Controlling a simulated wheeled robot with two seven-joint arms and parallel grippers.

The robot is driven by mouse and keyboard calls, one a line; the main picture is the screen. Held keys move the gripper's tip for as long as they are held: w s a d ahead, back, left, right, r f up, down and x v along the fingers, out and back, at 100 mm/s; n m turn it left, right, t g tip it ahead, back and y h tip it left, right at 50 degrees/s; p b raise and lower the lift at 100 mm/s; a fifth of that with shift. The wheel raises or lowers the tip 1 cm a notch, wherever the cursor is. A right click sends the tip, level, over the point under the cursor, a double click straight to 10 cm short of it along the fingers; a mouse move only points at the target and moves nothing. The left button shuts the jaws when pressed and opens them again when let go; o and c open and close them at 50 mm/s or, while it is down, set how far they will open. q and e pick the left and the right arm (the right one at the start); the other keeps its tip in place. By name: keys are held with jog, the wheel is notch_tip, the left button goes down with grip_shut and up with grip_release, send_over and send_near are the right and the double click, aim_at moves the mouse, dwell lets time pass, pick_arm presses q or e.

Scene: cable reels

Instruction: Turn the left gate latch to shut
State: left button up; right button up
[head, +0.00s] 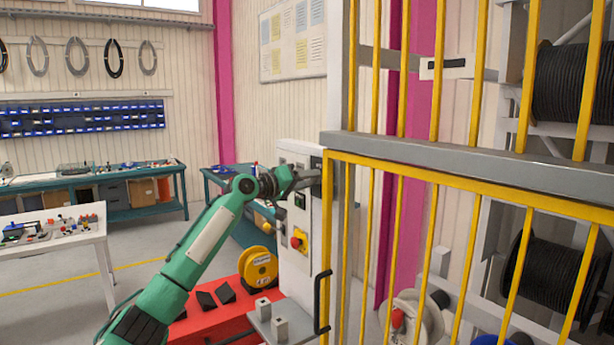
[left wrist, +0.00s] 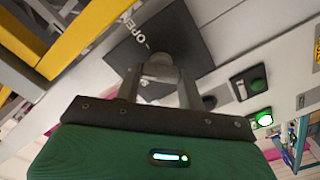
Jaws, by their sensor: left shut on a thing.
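The left gate latch (left wrist: 158,66) shows in the left wrist view as a grey knob on a dark plate (left wrist: 190,62) marked OPEN. My left gripper (left wrist: 160,88) is shut on the latch, with one finger on each side of it. The knob's turned angle is hard to tell, as the fingers cover its sides. In the head view my left gripper (head: 306,178) reaches the top of the white control post (head: 296,262) beside the gate, and the latch is hidden there. My right gripper is not in view.
The yellow barred gate (head: 327,240) with a black handle (head: 318,302) stands right of the post. The post carries a red stop button (head: 297,243). Below are a red bench (head: 205,325) and a yellow reel (head: 259,266). A white table (head: 95,232) stands left.

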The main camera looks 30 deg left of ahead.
pick_arm(q)
jog(key=n+p, duration=0.5)
jog(key=n, duration=0.3)
jog(key=shift+a+n, duration=0.1)
jog(key=shift+n, duration=0.2)
jog(key=shift+f, duration=0.1)
dwell(0.4)
jog(key=o, duration=1)
jog(key=shift+w, duration=0.1)
jog(key=shift+c, duration=0.2)
jog(key=shift+f, duration=0.1)
jog(key=shift+s+a+f+b, duration=0.1)
jog(key=shift+s+a+b, duration=0.2)
jog(key=shift+s, duration=0.25)
jog(key=b+v, duration=0.5)
jog(key=v, duration=0.7)
jog(key=shift+s+b, duration=0.3)
